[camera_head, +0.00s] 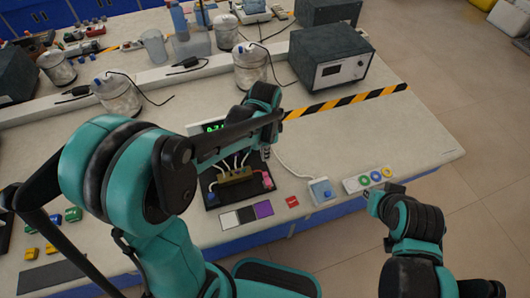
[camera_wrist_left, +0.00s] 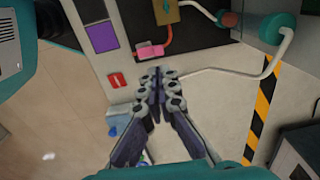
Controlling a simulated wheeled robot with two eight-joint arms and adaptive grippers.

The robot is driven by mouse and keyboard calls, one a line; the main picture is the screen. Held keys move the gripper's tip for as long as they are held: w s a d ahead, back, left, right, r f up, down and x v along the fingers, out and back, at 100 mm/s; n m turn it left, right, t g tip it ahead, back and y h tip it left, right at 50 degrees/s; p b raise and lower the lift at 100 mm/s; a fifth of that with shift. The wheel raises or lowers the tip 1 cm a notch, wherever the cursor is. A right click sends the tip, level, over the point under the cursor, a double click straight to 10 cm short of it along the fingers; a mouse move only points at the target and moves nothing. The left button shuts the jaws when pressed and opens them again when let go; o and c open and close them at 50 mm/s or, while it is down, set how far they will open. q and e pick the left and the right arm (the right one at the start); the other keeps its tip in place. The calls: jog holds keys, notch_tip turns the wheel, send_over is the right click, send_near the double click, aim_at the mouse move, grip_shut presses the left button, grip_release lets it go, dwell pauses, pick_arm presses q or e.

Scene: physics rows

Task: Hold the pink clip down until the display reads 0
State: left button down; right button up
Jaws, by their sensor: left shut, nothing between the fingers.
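The pink clip (camera_head: 267,183) sits at the right edge of the black board (camera_head: 211,199), beside a brass-coloured block (camera_head: 235,175). It also shows in the left wrist view (camera_wrist_left: 150,50), with an orange-red lead rising from it. The display (camera_head: 214,127) has green digits, partly hidden by my left arm, so the full reading cannot be made out. My left gripper (camera_head: 266,153) is shut and empty above the board. In the left wrist view its fingertips (camera_wrist_left: 156,72) appear just short of the clip, with no clear contact. My right gripper (camera_head: 374,203) is near the table's front edge, its fingers unclear.
A blue-buttoned box (camera_head: 321,191) with a white cable and a strip with coloured rings (camera_head: 368,178) lie to the right. A small red block (camera_head: 292,202) lies near the front edge. A grey instrument (camera_head: 329,60) and jars stand behind.

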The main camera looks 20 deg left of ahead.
aim_at(266, 175)
pick_arm(q)
notch_tip(266, 175, down, 10)
jog(key=b, duration=0.3)
jog(key=shift+r, duration=0.15)
jog(key=shift+w+a+f+b, duration=0.15)
jog(key=shift+w+f+b, duration=0.05)
jog(key=shift+f+b, duration=0.5)
jog(key=shift+r, duration=0.25)
jog(key=shift+s, duration=0.1)
dwell(1.5)
jog(key=shift+s+d+r+p, duration=0.3)
jog(key=shift+s+d, duration=0.15)
jog(key=shift+s, duration=0.1)
